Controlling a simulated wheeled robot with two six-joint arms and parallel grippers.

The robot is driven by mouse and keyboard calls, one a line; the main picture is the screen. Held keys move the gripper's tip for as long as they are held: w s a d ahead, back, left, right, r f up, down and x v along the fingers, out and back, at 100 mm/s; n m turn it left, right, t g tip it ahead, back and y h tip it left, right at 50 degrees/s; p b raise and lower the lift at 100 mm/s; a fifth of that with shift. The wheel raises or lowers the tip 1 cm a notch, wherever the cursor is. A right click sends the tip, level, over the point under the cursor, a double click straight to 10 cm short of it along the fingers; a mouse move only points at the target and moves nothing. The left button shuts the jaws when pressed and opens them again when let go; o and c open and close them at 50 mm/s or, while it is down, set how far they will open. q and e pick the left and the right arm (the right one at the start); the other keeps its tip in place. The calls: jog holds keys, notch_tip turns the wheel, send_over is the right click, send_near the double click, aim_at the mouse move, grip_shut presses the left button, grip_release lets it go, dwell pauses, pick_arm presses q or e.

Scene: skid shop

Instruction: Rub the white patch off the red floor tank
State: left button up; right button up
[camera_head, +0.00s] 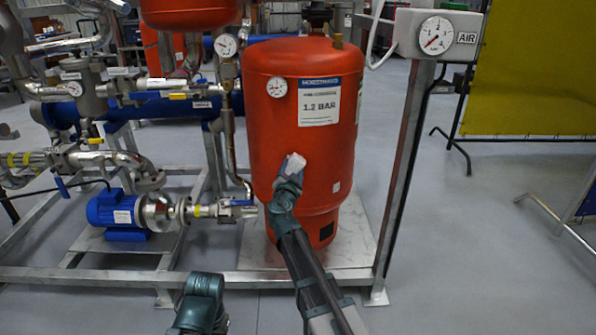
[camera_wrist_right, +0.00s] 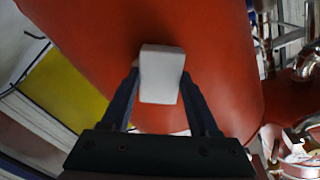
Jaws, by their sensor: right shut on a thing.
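The red floor tank (camera_head: 270,125) stands upright on the skid in the head view, with its curved side filling much of the right wrist view (camera_wrist_right: 90,45). My right gripper (camera_head: 291,168) is at the tank's lower front. It is shut on a white block (camera_wrist_right: 161,75), which also shows pale in the head view (camera_head: 296,162). The block is at or very near the tank's side; I cannot tell whether it touches. I make out no other white patch; the block and gripper hide part of the surface.
The tank carries a white "1.2 BAR" label (camera_head: 319,103) and a gauge (camera_head: 277,87). A steel post (camera_head: 403,170) with an air gauge box (camera_head: 437,35) stands close on its right. Pipes and a blue pump (camera_head: 118,210) are at left.

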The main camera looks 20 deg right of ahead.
jog(key=shift+w+a, duration=0.45)
jog(key=shift+a, duration=0.35)
jog(key=shift+d, duration=0.15)
jog(key=shift+s+d, duration=0.45)
jog(key=shift+d, duration=0.45)
jog(key=shift+s+d, duration=0.45)
jog(key=shift+d, duration=0.4)
jog(key=shift+s, duration=0.1)
jog(key=shift+a, duration=0.2)
